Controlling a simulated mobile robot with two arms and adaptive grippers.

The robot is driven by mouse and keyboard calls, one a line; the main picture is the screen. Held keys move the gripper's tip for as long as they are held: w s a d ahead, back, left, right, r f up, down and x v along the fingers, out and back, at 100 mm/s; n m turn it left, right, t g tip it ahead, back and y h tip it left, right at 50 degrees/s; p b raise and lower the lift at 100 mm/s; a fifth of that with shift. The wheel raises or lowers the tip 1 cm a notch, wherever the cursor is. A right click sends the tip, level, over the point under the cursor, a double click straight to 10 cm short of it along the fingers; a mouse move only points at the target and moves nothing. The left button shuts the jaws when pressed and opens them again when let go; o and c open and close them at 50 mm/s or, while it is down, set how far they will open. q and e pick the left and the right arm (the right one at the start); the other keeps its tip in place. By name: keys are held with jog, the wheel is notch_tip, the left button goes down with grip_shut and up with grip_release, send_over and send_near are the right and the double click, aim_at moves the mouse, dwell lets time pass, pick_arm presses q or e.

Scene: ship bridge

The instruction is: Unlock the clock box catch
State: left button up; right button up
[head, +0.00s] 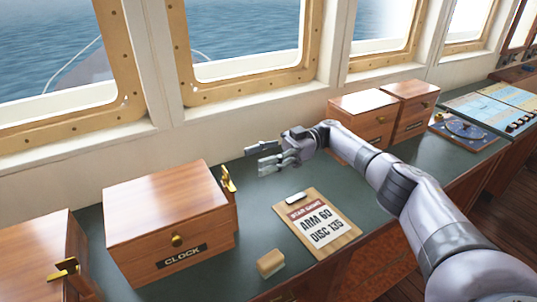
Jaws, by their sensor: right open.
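The clock box (165,208) is a closed wooden box on the green counter, with a "CLOCK" label (181,256) and a brass knob (177,240) on its front. A brass catch (228,180) stands upright at the box's right side, near the back. My right gripper (257,158) is open and empty, above the counter to the right of the catch and apart from it. Its fingers point left toward the catch. My left gripper is not in view.
Another wooden box (45,255) with a brass catch (64,269) is at far left. Two more boxes (362,115) (411,97) stand beyond my right arm. Windows line the back.

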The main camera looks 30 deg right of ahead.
jog(key=shift+d, duration=1.25)
